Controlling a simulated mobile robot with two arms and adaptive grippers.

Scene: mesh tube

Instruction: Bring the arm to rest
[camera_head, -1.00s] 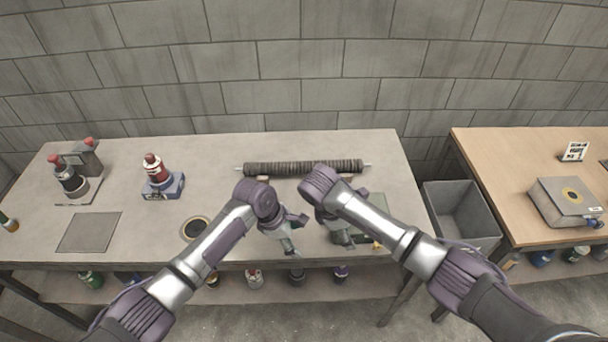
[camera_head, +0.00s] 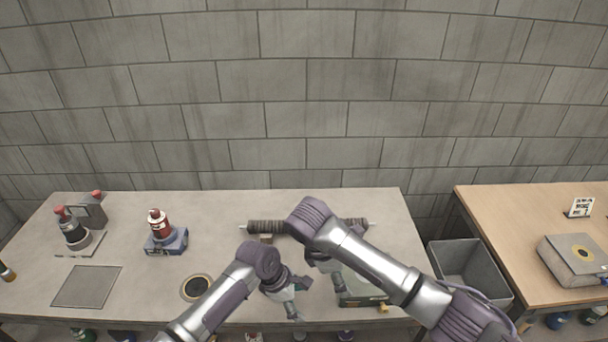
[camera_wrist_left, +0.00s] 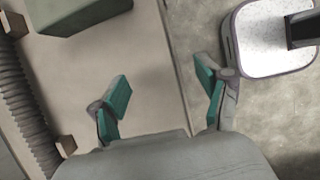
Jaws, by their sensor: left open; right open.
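My left gripper (camera_head: 292,305) hangs over the front part of the grey table (camera_head: 130,285), with its jaws pointing down. In the left wrist view its teal-padded fingers (camera_wrist_left: 165,88) are spread apart with nothing between them, above the table's front edge. My right gripper (camera_head: 340,282) is just to its right, partly behind its own forearm, beside a green box; it is open, and I see nothing held. The dark mesh tube (camera_head: 265,226) lies on supports at the back, partly hidden by my right arm; its ribbed side also shows in the left wrist view (camera_wrist_left: 22,105).
The green box (camera_head: 365,299) lies under my right arm, and shows in the left wrist view (camera_wrist_left: 70,12). A red bottle on a blue base (camera_head: 166,240) and another device (camera_head: 75,232) stand left. A grey bin (camera_head: 470,270) sits between the table and a wooden bench (camera_head: 500,215).

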